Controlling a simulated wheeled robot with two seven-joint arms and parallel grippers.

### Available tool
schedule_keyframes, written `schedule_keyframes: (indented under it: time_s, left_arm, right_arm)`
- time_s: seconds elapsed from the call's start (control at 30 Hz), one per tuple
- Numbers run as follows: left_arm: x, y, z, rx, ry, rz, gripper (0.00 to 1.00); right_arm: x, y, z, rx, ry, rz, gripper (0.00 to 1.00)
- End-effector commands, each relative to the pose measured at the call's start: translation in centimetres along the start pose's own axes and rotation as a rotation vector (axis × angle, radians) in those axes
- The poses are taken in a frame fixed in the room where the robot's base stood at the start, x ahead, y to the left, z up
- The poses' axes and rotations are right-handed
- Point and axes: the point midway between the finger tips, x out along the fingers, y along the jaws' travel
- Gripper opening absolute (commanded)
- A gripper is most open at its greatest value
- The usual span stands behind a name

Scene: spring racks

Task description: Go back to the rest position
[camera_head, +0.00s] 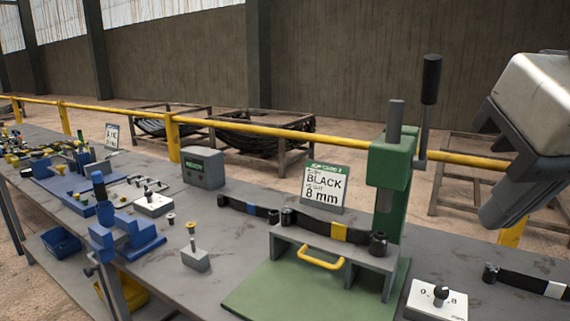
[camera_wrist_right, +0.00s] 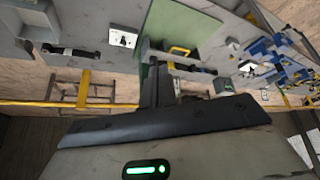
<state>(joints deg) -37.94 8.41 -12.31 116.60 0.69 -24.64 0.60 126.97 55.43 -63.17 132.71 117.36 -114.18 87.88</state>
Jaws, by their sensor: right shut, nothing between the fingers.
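My right gripper (camera_head: 508,200) is at the upper right of the head view, raised above the bench and to the right of the green press. It has a pale grey body and dark grey fingers, tilted downward, shut with nothing held. In the right wrist view, the shut fingers (camera_wrist_right: 160,82) show in the middle, clear of the bench top. My left gripper is in neither view.
A green press (camera_head: 391,165) with an upright black lever stands on the grey bench (camera_head: 240,235). A "BLACK 8 mm" sign (camera_head: 324,184), a blue fixture (camera_head: 125,235) and a white dial box (camera_head: 437,300) stand around it. A yellow rail (camera_head: 250,121) runs behind.

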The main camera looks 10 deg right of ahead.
Motion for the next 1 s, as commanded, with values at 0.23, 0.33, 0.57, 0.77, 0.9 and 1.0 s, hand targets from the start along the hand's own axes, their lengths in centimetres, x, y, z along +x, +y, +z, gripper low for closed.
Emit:
schedule_keyframes:
  time_s: [0.23, 0.33, 0.57, 0.77, 0.9, 1.0]
  left_arm:
    - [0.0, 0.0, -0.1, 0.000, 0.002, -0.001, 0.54]
    - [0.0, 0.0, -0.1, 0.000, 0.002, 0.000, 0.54]
    - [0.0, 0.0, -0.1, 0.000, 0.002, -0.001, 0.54]
    - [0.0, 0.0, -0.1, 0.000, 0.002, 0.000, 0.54]
    - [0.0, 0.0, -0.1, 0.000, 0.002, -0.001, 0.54]
    - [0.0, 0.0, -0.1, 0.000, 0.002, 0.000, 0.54]
  right_arm:
    - [3.7, -2.5, -1.1, -0.139, -0.011, -0.053, 0.00]
    - [5.5, -3.9, -1.4, -0.206, -0.013, -0.088, 0.00]
    - [11.7, -8.7, -1.2, -0.390, -0.007, -0.254, 0.00]
    - [17.0, -12.7, 0.3, -0.471, 0.026, -0.433, 0.00]
    - [20.5, -14.3, 1.8, -0.460, 0.056, -0.526, 0.00]
    - [23.0, -14.8, 3.1, -0.427, 0.075, -0.563, 0.00]
